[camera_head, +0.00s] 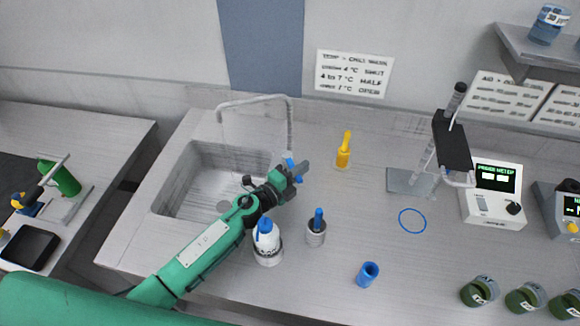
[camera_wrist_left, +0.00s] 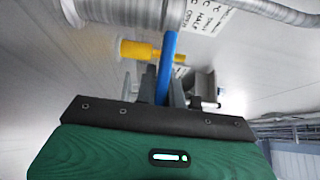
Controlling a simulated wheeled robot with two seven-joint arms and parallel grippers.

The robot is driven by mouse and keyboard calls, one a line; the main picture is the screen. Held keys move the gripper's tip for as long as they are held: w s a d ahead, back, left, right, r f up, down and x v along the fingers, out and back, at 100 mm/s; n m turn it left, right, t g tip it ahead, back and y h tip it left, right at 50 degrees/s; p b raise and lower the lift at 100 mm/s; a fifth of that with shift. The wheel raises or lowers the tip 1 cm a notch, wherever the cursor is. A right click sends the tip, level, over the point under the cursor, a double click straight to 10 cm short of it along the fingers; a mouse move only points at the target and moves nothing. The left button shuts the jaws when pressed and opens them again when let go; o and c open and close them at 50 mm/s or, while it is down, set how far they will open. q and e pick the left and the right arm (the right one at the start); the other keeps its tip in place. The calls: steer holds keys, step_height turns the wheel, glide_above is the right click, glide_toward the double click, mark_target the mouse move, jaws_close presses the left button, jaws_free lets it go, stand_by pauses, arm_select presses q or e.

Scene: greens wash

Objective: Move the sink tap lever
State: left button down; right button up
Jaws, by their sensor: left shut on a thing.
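The sink tap (camera_head: 290,120) is a grey arched pipe at the back right of the sink basin (camera_head: 180,200). Its blue lever (camera_head: 290,163) is at the foot of the pipe, partly hidden by my gripper. My left gripper (camera_head: 298,172) reaches over the basin's right side and is shut on the lever. In the left wrist view the blue lever (camera_wrist_left: 167,62) stands up between my fingers (camera_wrist_left: 165,88), tilted slightly. My right gripper is not in view.
A yellow-handled tool (camera_head: 344,152) stands behind. A sign (camera_head: 352,74) lists SHUT, HALF and OPEN by temperature.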

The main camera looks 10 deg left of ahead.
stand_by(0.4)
arm_select(q)
steer(key=c, duration=1.5)
jaws_free()
steer(key=b+v, duration=0.3)
steer(key=v, duration=1)
steer(key=shift+f, duration=0.15)
steer(key=shift+s+a+b, duration=0.25)
steer(key=shift+s+b, duration=0.05)
steer(key=shift+s, duration=0.05)
steer(key=shift+r, duration=0.2)
